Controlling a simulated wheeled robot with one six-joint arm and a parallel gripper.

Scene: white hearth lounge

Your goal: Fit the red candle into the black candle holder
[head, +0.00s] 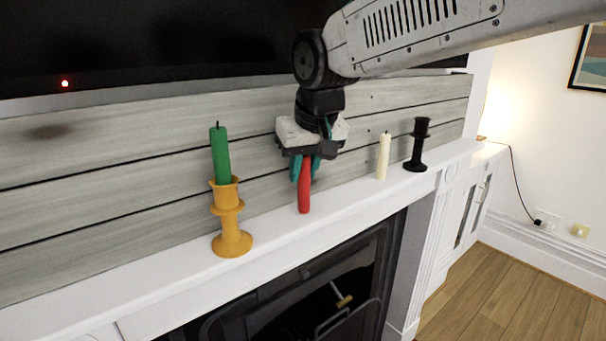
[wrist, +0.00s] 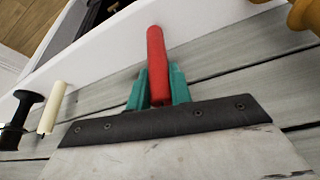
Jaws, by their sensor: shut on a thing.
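The red candle (head: 304,190) is upright at the mantel, its lower end at or just above the white surface; I cannot tell if it touches. My gripper (head: 303,170) points down with its teal fingers shut on the candle's upper part. The wrist view also shows the red candle (wrist: 157,60) between the teal fingers (wrist: 158,88). The black candle holder (head: 416,146) stands upright and empty on the mantel, to the right. It also shows at the left of the wrist view (wrist: 20,115).
A cream candle (head: 384,157) stands on the mantel between my gripper and the black holder. A yellow holder (head: 231,241) with a green candle (head: 220,156) stands to the left. The plank wall (head: 120,170) is close behind. The mantel's front edge drops to the fireplace (head: 340,285).

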